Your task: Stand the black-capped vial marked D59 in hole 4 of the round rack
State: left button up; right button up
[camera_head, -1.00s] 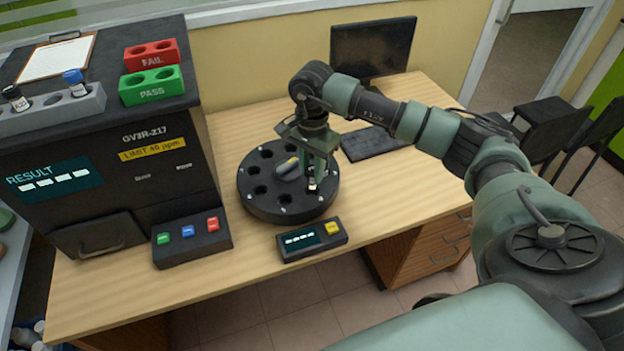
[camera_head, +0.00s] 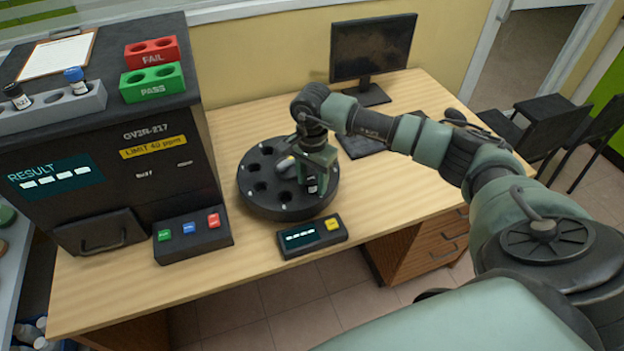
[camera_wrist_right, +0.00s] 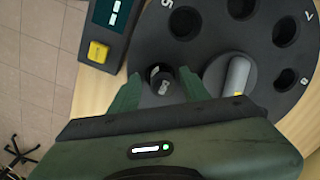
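The round rack (camera_head: 262,207) is a black disc with holes on the desk; it also shows in the right wrist view (camera_wrist_right: 225,50). A black-capped vial (camera_wrist_right: 163,82) stands in a rack hole beside the one marked 5; this hole's own number is hidden. The vial also shows at the rack's front right in the head view (camera_head: 312,184). I cannot read its marking. My right gripper (camera_wrist_right: 160,88) is over it, open, one finger on each side of the cap with gaps showing. My left gripper is not in view.
A grey knob (camera_wrist_right: 236,76) rises from the rack's middle, close to the right finger. A small display box (camera_head: 312,237) lies in front of the rack. The analyser (camera_head: 150,170) stands left, with a grey vial holder (camera_head: 50,113) on top. The front right desk is clear.

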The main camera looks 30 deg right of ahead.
aim_at(312, 179)
jog(key=shift+r, duration=0.15)
notch_tip(312, 179, up, 12)
jog(key=b, duration=0.2)
dwell(0.7)
